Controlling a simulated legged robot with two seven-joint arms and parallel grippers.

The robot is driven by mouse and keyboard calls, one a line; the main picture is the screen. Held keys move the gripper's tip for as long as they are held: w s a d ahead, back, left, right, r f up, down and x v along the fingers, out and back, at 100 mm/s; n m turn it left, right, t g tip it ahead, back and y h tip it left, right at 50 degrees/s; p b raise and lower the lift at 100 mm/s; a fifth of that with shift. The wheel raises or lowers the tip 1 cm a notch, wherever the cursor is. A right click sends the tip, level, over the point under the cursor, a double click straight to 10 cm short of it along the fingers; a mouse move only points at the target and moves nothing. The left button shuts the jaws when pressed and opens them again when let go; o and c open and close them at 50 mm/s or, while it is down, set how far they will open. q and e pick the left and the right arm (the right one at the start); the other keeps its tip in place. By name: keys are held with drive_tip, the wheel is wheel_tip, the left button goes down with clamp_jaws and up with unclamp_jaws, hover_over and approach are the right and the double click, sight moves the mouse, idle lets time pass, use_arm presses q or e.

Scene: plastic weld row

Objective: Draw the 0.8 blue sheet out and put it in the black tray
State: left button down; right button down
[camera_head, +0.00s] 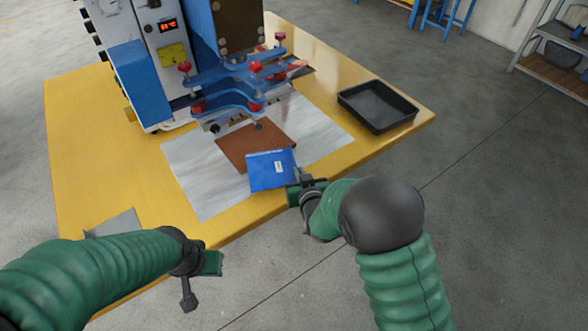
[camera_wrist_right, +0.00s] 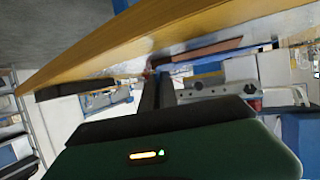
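The blue sheet (camera_head: 268,171), with a small white label, lies partly over a brown sheet (camera_head: 250,140) at the front of the machine. My right gripper (camera_head: 299,177) is at the blue sheet's right edge. In the right wrist view its fingers (camera_wrist_right: 157,80) are close together, with the blue sheet (camera_wrist_right: 205,63) edge-on at their tips; they look shut on it. The black tray (camera_head: 377,107) stands empty at the table's right end; it also shows in the right wrist view (camera_wrist_right: 75,90). My left gripper (camera_head: 198,284) is off the table's front edge, away from the sheets; its finger gap is unclear.
The welding machine (camera_head: 165,50) with blue clamp plates and red knobs stands behind the sheets. A pale mat (camera_head: 195,175) lies under them on the yellow table (camera_head: 85,140). A grey piece (camera_head: 118,222) lies near the front left edge. The table between sheet and tray is clear.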

drive_tip(key=s+d, duration=0.5)
drive_tip(key=s, duration=0.3)
drive_tip(key=shift+d, duration=0.35)
